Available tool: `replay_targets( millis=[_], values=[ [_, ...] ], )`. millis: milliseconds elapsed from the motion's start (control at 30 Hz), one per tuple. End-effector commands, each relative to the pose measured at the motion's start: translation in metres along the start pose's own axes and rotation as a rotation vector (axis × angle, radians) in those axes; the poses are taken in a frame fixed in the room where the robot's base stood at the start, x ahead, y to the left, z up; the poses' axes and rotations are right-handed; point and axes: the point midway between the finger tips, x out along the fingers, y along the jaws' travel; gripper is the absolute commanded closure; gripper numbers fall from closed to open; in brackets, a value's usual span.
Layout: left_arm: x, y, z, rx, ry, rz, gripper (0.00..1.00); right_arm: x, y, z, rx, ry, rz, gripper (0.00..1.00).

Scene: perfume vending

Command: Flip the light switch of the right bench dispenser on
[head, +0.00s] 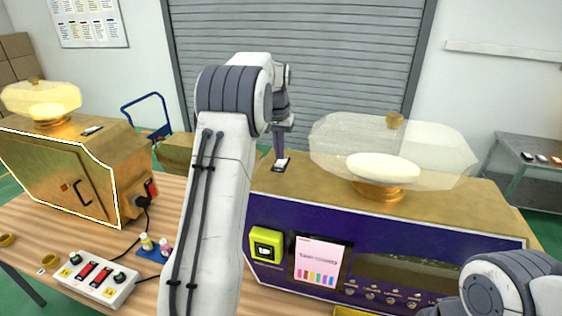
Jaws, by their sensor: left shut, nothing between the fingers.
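The right bench dispenser (395,240) has a purple front, a gold top and a clear faceted glass bowl on it. Its light switch looks to be the small dark plate (282,165) on the top's left part; which way it is set is too small to tell. My left arm rises through the middle of the head view. My left gripper (280,153) is shut and empty, pointing down with its tips at or just above the plate. Whether they touch it I cannot tell. My right arm shows at the lower right; its gripper is out of view.
A gold dispenser (65,180) with a similar plate (92,130) stands on the left of the wooden table.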

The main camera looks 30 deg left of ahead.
Motion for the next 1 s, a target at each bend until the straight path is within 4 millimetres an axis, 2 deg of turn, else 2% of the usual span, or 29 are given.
replay_targets(
  millis=[1000],
  values=[
    [0.015,0.0,0.002,0.0,0.0,0.0,1.0,0.009,0.001,0.001,0.0,0.0,0.0,0.19]
  ],
)
